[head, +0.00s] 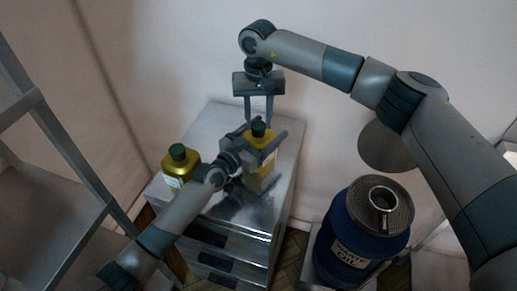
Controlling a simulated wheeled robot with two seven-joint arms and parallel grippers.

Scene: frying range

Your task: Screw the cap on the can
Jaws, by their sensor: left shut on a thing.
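A yellow can (260,174) with a pale label stands on the metal cabinet top. A dark green cap (258,129) sits at its top; I cannot tell whether it is threaded on. My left gripper (262,146) comes in from the left and is shut on the can's upper part, hiding some of it. My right gripper (258,122) points straight down above the can. Its two fingers are apart, one on each side of the cap, with gaps that look clear.
A second yellow can (177,170) with a green cap stands at the cabinet's left. The metal drawer cabinet (225,118) has free room at the back. A blue waste oil drum (340,238) stands at the right. Grey shelving (50,125) is at the left.

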